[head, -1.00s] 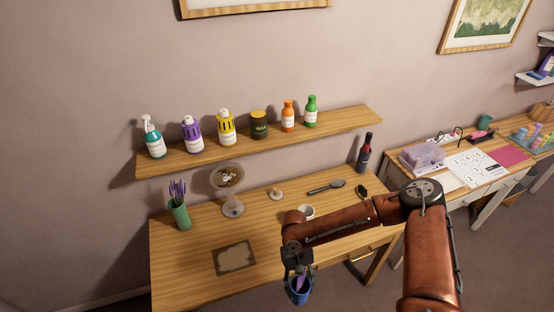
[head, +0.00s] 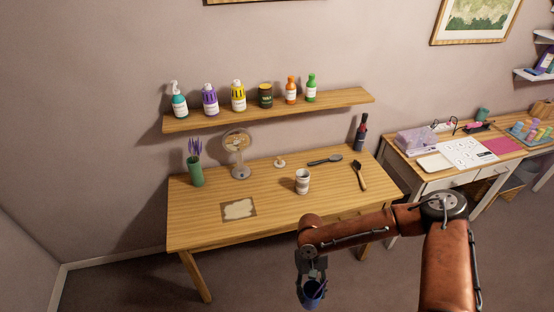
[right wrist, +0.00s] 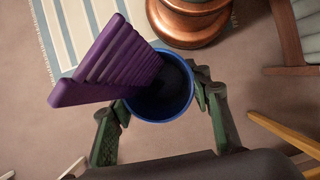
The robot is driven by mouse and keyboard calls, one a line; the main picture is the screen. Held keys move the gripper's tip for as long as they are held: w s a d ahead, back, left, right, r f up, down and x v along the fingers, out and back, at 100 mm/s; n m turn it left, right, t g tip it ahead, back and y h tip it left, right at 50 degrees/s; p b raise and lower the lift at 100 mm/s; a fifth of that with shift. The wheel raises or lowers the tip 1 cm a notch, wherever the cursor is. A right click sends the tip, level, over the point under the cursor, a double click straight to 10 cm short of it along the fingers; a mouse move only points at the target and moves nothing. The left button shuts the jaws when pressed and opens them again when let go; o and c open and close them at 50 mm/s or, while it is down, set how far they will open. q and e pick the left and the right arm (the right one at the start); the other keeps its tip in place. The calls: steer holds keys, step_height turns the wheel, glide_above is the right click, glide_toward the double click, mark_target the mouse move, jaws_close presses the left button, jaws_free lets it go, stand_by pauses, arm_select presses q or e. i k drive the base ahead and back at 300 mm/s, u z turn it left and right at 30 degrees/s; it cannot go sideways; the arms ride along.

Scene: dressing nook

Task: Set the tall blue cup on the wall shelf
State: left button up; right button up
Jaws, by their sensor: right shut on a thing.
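The tall blue cup (head: 313,294) hangs in my right gripper (head: 311,279) at the bottom of the head view, in front of the desk and below its top. In the right wrist view the cup (right wrist: 163,115) is seen from above, between the two fingers of the gripper (right wrist: 162,98). A purple comb (right wrist: 110,65) stands in it and leans out to the left. The wall shelf (head: 270,111) is on the back wall above the desk. My left gripper is out of view.
Several bottles and a dark jar (head: 265,95) fill the shelf's left and middle; its right end is bare. The desk (head: 290,215) carries a green vase (head: 196,171), a round mirror (head: 238,150), a striped cup (head: 302,183), brushes and a dark bottle (head: 360,135).

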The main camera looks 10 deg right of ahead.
mark_target(349, 95)
steer(key=z, duration=2.15)
steer(key=i, duration=3.45)
steer(key=u, duration=3.4)
steer(key=i, duration=0.45)
steer(key=u, duration=0.05)
